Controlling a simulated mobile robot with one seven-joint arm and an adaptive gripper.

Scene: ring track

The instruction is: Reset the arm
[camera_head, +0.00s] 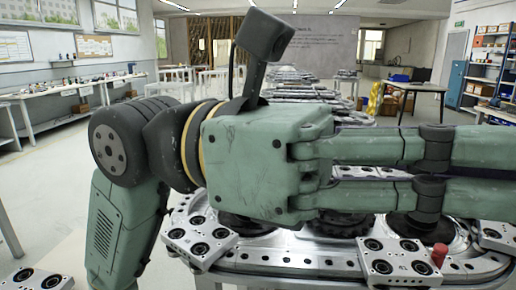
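My green arm crosses the middle of the head view, bent at a dark joint on the left. My gripper (320,160) is at its end, lying sideways and pointing right. Its two green fingers run roughly parallel with a narrow gap between them and leave the picture at the right edge. The fingertips are out of view, so I cannot tell whether it is open or shut, or whether it holds anything. The gripper appears in front of the metal ring track (300,262) and hides part of it.
The track carries dark round parts and metal blocks with black holes, one at the left (200,236) and one at the right (390,262). A small red part (438,255) stands beside the right block. More tracks stretch back; open floor (50,190) lies left.

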